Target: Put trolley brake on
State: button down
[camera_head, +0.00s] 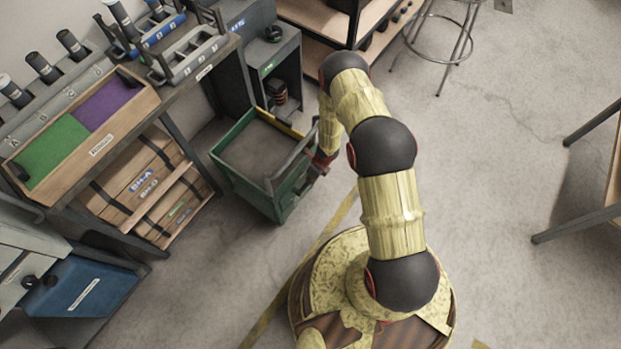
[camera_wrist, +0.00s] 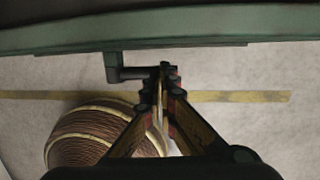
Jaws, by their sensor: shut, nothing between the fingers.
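The green trolley (camera_head: 258,198) stands on the floor left of my arm, with a dark push handle along its near right side. Its green edge also crosses the top of the wrist view (camera_wrist: 220,30). A dark L-shaped lever (camera_wrist: 115,70), which looks like the brake, hangs below that edge, its short arm pointing right. My gripper (camera_wrist: 163,70) is shut and empty, its tips at the right end of the lever; I cannot tell whether they touch. In the head view my gripper (camera_head: 320,165) is beside the trolley's right side, and the lever is not clearly visible.
A workbench with green and purple trays (camera_head: 95,140) stands left of the trolley. A dark cabinet (camera_head: 275,65) is behind it. A stool (camera_head: 440,40) is at upper right and a table (camera_head: 605,190) at far right. The floor between is clear.

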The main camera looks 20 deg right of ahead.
jog(key=shift+d+f+g+y+p, duration=0.1)
jog(key=shift+f+g+y+p, duration=0.3)
jog(key=shift+p, duration=0.55)
jog(key=shift+d+f, duration=0.1)
jog(key=shift+f, duration=0.15)
jog(key=shift+w+d+f+b, duration=0.1)
jog(key=shift+w+f+b, duration=0.1)
jog(key=shift+f+b, duration=1)
jog(key=shift+f, duration=0.35)
jog(key=shift+s, duration=0.1)
